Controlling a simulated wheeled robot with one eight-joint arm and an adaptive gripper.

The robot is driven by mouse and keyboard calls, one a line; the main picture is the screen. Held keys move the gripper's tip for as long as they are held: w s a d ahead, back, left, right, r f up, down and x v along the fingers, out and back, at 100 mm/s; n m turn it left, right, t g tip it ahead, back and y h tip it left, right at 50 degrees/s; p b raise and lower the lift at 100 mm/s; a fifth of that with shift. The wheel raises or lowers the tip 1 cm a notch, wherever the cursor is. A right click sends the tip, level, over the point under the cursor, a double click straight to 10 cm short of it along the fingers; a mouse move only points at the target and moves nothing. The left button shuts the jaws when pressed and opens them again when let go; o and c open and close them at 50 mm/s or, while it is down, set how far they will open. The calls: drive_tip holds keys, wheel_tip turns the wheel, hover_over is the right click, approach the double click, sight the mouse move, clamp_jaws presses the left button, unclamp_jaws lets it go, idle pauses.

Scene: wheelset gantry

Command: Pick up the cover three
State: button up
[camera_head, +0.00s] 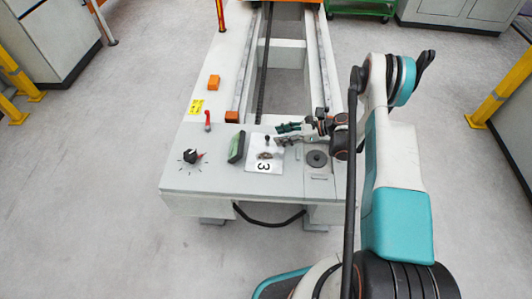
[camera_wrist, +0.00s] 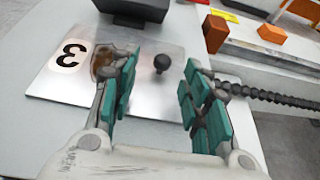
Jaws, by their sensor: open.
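Cover three is a flat metal plate with a white label reading 3 and a small black knob. It lies on the grey machine bench in the camera_head view (camera_head: 264,163) and shows in the camera_wrist view (camera_wrist: 150,88). The black knob (camera_wrist: 161,63) stands up from it; a brown stain lies beside the label. My gripper (camera_head: 279,134) is open and empty, with teal pads, at the right of the cover. In the camera_wrist view, the knob appears in the gap between the fingers, a little beyond the tips. I cannot tell the height between fingers and plate.
A dark box with a green face (camera_head: 237,147) stands just left of the cover. A red lever (camera_head: 207,120), a rotary knob (camera_head: 193,156) and orange blocks (camera_head: 214,81) are further left. A dark round disc (camera_head: 317,158) lies at right. Rails run away behind.

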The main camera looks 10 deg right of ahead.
sight(271, 141)
drive_tip(key=b+x, duration=0.2)
drive_tip(key=x, duration=0.3)
drive_tip(key=shift+w+f+b, duration=0.1)
drive_tip(key=shift+w+b, duration=0.15)
drive_tip(key=shift+b, duration=0.05)
clamp_jaws()
